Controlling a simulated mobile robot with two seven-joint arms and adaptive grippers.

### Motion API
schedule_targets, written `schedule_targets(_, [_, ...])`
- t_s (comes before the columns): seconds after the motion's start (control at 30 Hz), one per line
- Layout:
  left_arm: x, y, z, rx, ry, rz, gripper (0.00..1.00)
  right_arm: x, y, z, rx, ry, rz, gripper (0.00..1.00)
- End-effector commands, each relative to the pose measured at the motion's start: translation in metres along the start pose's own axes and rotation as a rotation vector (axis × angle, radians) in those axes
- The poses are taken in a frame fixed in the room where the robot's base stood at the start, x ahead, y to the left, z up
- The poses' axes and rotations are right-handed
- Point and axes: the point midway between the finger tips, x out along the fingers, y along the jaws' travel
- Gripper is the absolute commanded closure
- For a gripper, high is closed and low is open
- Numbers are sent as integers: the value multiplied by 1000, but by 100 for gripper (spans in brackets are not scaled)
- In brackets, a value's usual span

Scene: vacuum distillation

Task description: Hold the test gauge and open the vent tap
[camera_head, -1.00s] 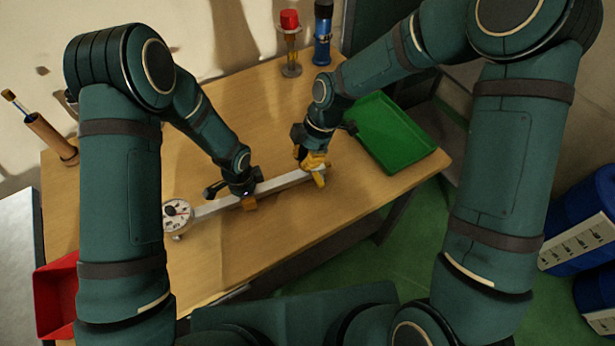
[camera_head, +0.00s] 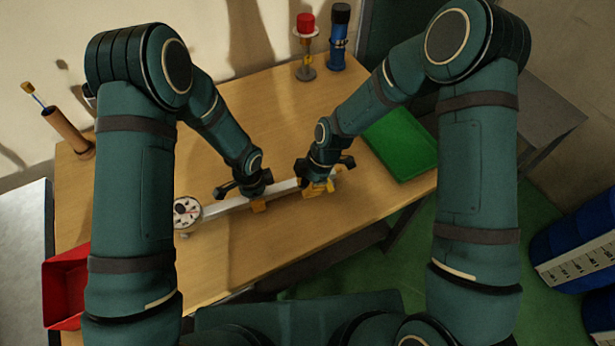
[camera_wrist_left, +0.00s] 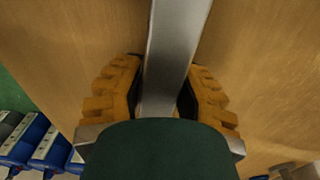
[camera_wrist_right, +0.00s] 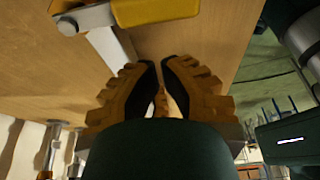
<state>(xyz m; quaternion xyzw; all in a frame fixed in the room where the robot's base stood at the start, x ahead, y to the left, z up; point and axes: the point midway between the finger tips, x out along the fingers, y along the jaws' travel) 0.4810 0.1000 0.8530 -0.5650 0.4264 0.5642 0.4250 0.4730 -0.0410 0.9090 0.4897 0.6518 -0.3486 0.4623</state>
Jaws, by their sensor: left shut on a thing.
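The test gauge has a round white dial (camera_head: 187,211) at the left end of a long grey bar (camera_head: 222,206) above the wooden table. My left gripper (camera_head: 258,205) is shut across the middle of this bar; in the left wrist view the bar (camera_wrist_left: 178,40) runs between its two orange fingers. A yellow tap lever (camera_head: 329,185) is at the bar's right end; the lever (camera_wrist_right: 155,10) also shows in the right wrist view. My right gripper (camera_wrist_right: 160,65) has its fingertips almost together, close to the lever, with nothing seen between them. Contact with the lever is unclear.
A green tray (camera_head: 402,143) lies at the table's right. A red-topped stand (camera_head: 306,50) and a blue cylinder (camera_head: 338,40) are at the back. A red bin (camera_head: 65,290) is at front left, a brown tube (camera_head: 68,132) at back left. The front table area is clear.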

Motion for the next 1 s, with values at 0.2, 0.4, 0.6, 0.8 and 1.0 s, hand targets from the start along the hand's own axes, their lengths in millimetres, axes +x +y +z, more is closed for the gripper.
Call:
schedule_targets(0.2, [2, 2, 2, 0, -4, 5, 100, -9, 0, 23, 2, -1, 3, 100])
schedule_targets(0.4, [2, 2, 2, 0, -4, 5, 100, -11, 0, 28, 2, 0, 1, 100])
schedule_targets(0.6, [2, 2, 2, 0, -4, 5, 100, -11, 0, 27, 1, 0, 1, 100])
schedule_targets(0.8, [2, 2, 2, -1, -4, 5, 100, -11, 0, 28, -14, 0, -4, 100])
schedule_targets(1.0, [2, 2, 2, -1, -4, 4, 100, -12, -1, 30, -53, 1, -17, 100])
